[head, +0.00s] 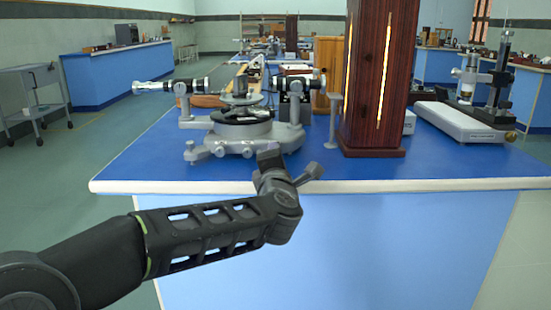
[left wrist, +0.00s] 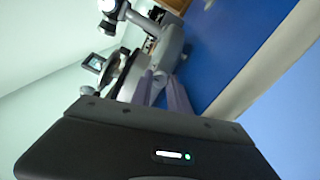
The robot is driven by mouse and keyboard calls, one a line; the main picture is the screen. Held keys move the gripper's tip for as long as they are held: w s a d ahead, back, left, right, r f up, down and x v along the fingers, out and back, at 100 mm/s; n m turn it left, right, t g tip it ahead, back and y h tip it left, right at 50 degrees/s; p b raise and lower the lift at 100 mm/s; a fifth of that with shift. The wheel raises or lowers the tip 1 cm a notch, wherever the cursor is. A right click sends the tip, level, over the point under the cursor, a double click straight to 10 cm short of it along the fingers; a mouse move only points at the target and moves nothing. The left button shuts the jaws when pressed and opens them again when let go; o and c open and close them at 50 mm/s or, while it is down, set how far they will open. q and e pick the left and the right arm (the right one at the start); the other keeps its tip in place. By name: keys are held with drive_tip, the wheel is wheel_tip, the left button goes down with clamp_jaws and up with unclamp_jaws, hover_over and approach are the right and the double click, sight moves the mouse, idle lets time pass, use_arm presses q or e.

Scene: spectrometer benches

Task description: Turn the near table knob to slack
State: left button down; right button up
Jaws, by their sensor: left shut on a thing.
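The grey spectrometer (head: 237,148) stands on the blue bench, with its small round table (head: 240,98) above a dark disc and a tube on each side. My left gripper (head: 269,156) reaches up to the near right side of its base. In the left wrist view the two pale fingers (left wrist: 163,82) are close together against the grey spectrometer body (left wrist: 172,48). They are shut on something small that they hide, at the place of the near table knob. I cannot make out the knob itself. My right gripper is in neither view.
A dark wooden lamp housing (head: 372,85) with glowing slits stands right of the spectrometer. A grey instrument on a long pale base (head: 463,122) is farther right. The blue bench top (head: 430,168) is clear along its front edge.

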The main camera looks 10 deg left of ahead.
use_arm(q)
drive_tip(key=c, duration=1.3)
unclamp_jaws()
drive_tip(key=shift+o, duration=0.2)
drive_tip(key=shift+f, duration=0.1)
